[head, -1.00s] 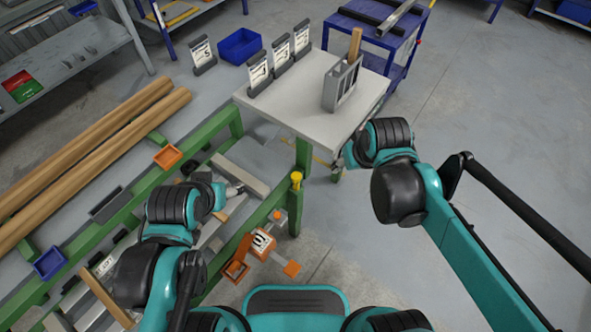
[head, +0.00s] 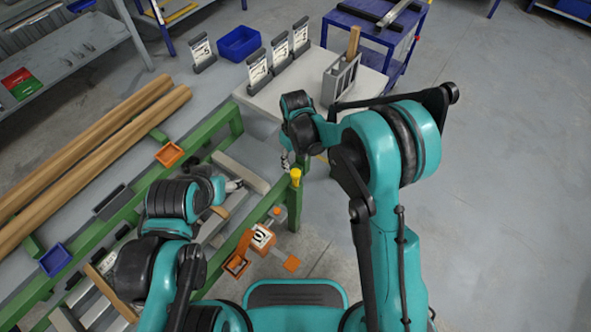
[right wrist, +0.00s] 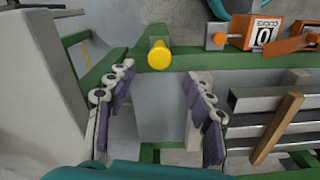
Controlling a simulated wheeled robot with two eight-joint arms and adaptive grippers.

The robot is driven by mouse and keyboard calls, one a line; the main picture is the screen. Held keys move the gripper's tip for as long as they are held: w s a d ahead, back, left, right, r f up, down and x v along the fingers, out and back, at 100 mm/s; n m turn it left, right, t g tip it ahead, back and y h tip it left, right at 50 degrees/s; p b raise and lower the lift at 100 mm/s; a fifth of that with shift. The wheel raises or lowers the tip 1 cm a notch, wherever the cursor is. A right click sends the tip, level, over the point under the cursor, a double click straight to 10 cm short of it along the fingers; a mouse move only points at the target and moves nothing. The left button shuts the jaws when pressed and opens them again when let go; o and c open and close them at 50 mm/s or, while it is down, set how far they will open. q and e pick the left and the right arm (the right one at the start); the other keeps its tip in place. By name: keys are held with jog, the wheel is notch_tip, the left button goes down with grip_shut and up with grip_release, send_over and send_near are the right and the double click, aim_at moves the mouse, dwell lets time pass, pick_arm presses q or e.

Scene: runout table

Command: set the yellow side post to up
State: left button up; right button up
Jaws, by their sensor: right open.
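The yellow side post (head: 296,177) stands at the near right corner of the green frame in the head view. In the right wrist view its round yellow end (right wrist: 159,56) faces the camera, ahead of the finger gap. My right gripper (head: 287,162) is just behind and left of the post in the head view. In the right wrist view its fingers (right wrist: 157,95) are spread apart with nothing between them. My left gripper (head: 236,186) is over the frame near a grey metal bar; its jaws are too small to read.
An orange counter box (head: 262,237) with orange knobs sits on the frame's near side. A pale table (head: 262,103) with number cards and a grey holder stands behind. Two long wooden poles (head: 95,150) lie at left. Open floor is at right.

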aim_at(295, 172)
notch_tip(295, 172, down, 6)
jog(key=shift+f+b, duration=0.2)
jog(key=shift+b, duration=0.85)
grip_shut()
